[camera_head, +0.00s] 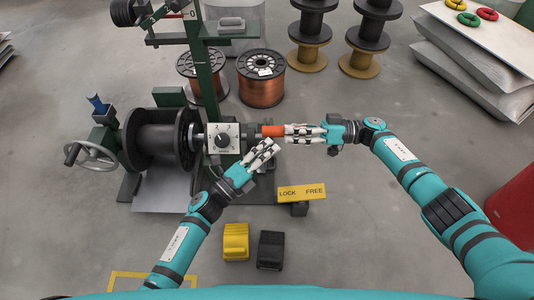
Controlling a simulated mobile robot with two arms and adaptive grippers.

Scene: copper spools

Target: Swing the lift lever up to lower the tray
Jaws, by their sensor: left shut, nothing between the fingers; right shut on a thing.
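An orange-handled lever (272,131) sticks out to the right from the green winding machine, beside a plate with a black knob (222,139). I take it for the lift lever, though its label is not readable. My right gripper (289,132) is shut on the outer end of this orange handle. My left gripper (273,146) is shut and empty just below the handle; I cannot tell whether it touches the machine. A grey plate (165,197) lies low under the black spool (155,140); I cannot tell whether it is the tray.
A yellow LOCK/FREE sign (301,193) stands right of my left arm. Yellow (236,241) and black (270,250) pedals sit on the floor below. A handwheel (92,155) is at the left. Copper spools (261,88) stand behind. Floor right of the sign is clear.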

